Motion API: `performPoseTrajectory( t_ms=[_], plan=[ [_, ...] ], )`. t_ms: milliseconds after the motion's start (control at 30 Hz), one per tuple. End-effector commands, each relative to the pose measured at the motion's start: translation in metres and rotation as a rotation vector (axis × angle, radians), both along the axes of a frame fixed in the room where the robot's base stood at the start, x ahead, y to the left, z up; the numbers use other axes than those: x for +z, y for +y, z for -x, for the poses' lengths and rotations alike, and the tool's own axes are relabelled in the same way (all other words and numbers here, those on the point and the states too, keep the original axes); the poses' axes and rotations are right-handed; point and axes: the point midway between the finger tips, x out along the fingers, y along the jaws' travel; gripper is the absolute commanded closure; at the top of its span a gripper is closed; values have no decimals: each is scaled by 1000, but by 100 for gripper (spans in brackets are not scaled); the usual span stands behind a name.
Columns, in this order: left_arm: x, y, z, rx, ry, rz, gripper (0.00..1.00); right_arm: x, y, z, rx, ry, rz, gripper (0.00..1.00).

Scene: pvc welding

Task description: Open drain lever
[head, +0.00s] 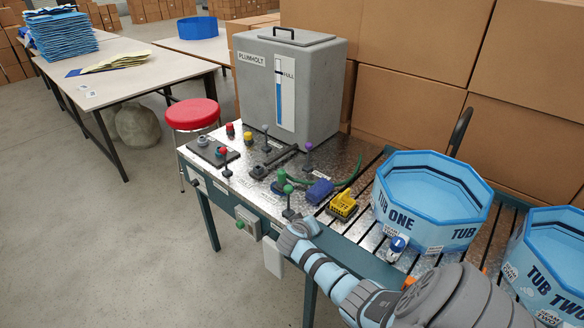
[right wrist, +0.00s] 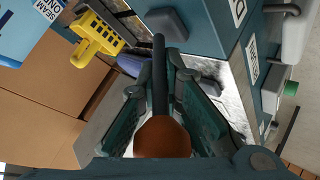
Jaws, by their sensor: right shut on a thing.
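A lever with a dark shaft and an orange-brown knob (right wrist: 163,137) fills the middle of the right wrist view. My right gripper (right wrist: 162,100) has its two fingers closed around its shaft, with the knob on the camera side. In the head view my right arm (head: 330,270) reaches from the bottom right to the bench's front edge; its fingers and the lever are hidden there. Partly cut-off white labels (right wrist: 252,62) sit near the lever on blue-green surfaces. The grey PLUMHOLT tank (head: 262,100) has a gauge showing a blue column. My left gripper is not in view.
The metal bench (head: 345,160) holds several small levers, a blue block (head: 320,191) and a yellow part (head: 342,207). Tub one (head: 428,215) and tub two (head: 545,280) stand to the right. A box with a green button (head: 247,222) is on the bench front. Cartons stand behind.

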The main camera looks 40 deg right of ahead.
Motion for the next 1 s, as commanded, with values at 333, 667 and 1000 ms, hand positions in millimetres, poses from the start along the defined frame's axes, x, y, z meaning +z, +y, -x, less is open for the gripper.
performPoseTrajectory(
  t_ms=[333,667,1000],
  plan=[
    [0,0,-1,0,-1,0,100,1,-9,9,-18,0,31,100],
    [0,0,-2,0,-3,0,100,1,-7,7,-16,1,28,71],
    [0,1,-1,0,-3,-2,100,3,-2,8,-14,1,25,71]
  ],
)
